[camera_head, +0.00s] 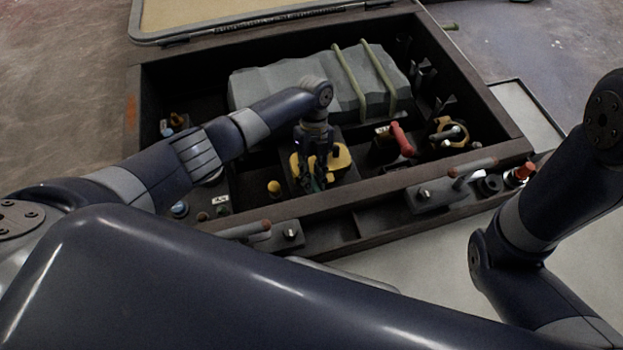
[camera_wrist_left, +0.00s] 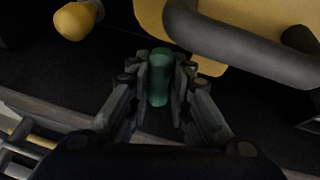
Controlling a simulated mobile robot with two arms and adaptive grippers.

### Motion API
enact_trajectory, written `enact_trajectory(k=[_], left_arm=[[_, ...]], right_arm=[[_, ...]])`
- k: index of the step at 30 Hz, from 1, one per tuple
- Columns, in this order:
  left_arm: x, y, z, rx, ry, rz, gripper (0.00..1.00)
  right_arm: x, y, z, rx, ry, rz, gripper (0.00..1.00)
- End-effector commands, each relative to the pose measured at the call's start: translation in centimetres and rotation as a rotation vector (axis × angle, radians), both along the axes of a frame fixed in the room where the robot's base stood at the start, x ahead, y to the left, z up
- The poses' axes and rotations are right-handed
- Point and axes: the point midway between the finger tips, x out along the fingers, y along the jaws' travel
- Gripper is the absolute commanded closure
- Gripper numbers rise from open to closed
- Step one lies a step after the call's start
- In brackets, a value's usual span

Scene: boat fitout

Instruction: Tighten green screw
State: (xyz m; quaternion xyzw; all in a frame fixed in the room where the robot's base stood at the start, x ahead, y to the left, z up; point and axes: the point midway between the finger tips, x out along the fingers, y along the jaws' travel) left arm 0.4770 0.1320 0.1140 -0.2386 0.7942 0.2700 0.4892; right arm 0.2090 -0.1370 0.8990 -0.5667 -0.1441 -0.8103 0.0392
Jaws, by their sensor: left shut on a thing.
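The green screw (camera_wrist_left: 159,78) shows in the left wrist view as a translucent green cylinder between the fingers of my left gripper (camera_wrist_left: 158,85). The fingers are shut on it from both sides. In the head view my left gripper (camera_head: 314,182) points down inside the dark box, at the front of a yellow part (camera_head: 340,158), and hides most of the screw. The screw's lower end and any thread are hidden. My right arm stands at the right edge of the head view, and its gripper is out of the picture.
The dark box (camera_head: 480,95) has raised walls and an open lid (camera_head: 230,18) at the back. Inside are a grey strapped bundle (camera_head: 300,80), a red-handled valve (camera_head: 402,138) and a yellow knob (camera_head: 273,187). A dark bar (camera_wrist_left: 235,50) lies close to the left fingers.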

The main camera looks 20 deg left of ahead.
Motion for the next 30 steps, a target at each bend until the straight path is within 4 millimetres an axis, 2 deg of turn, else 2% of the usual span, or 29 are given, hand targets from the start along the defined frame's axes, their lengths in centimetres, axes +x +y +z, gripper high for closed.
enact_trajectory(k=[12, 28, 29, 30], left_arm=[[0.08, -0.23, -0.08, 0.000, 0.000, -0.178, 1.00], [0.06, -0.26, -0.09, 0.000, 0.000, -0.199, 1.00], [0.05, -0.27, -0.09, 0.000, 0.000, -0.199, 0.76], [0.05, -0.26, -0.09, 0.001, 0.000, -0.198, 0.67]], right_arm=[[-0.34, 0.04, -0.12, 0.001, -0.013, 0.001, 0.61], [-0.08, 0.07, -0.21, 0.000, -0.007, 0.001, 0.61], [-0.08, 0.07, -0.21, 0.000, -0.007, 0.001, 0.61], [-0.09, 0.07, -0.21, 0.000, -0.007, 0.001, 0.61]])
